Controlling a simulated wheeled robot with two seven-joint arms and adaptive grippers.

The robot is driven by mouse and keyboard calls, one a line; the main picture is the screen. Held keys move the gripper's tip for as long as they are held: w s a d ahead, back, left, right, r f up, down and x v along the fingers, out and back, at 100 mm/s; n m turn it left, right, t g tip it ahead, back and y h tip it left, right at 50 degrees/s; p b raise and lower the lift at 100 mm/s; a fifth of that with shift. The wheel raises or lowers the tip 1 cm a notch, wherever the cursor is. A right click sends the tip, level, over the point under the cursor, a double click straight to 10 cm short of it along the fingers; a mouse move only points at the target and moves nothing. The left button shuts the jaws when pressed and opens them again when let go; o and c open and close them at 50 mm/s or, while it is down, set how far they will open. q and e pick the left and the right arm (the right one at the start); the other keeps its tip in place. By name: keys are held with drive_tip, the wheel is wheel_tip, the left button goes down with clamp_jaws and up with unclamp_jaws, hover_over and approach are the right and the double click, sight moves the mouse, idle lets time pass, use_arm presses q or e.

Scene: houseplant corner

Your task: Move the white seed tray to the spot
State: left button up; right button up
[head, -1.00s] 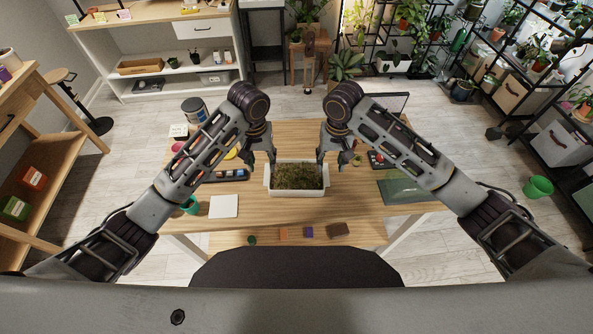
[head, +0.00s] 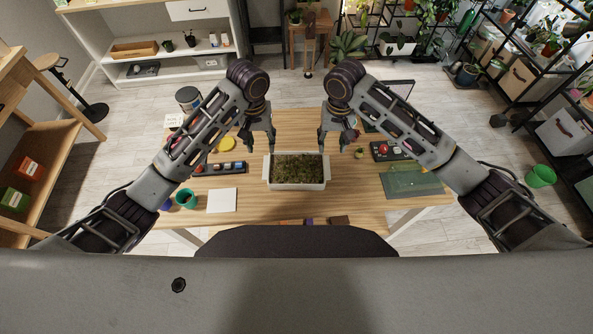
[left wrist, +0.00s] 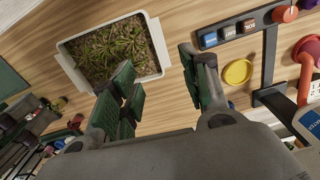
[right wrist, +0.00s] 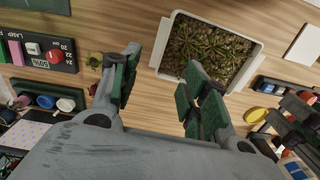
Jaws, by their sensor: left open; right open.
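The white seed tray (head: 297,187), full of brown-green growth, stands level on the wooden table in the head view. Its rim and end handles show in the left wrist view (left wrist: 160,42) and the right wrist view (right wrist: 160,42). My left gripper (head: 259,147) is open and empty by the tray's far left corner. My right gripper (head: 336,147) is open and empty by its far right corner. Neither grips the tray; contact is hard to tell. A white square sheet (head: 222,200) lies left of the tray, a green mat (head: 411,184) right. I cannot tell which is the spot.
A dark block strip (head: 220,168) and a yellow disc (head: 226,145) lie left of the tray. A teal cup (head: 186,198) stands near the left edge. A dark panel (head: 392,151) lies to the right. My body hides most of the small blocks in front.

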sight(266, 166)
use_arm(q)
drive_tip(key=shift+f, duration=6.75)
use_arm(e)
drive_tip(key=shift+f, duration=6.75)
use_arm(q)
clamp_jaws()
use_arm(e)
clamp_jaws()
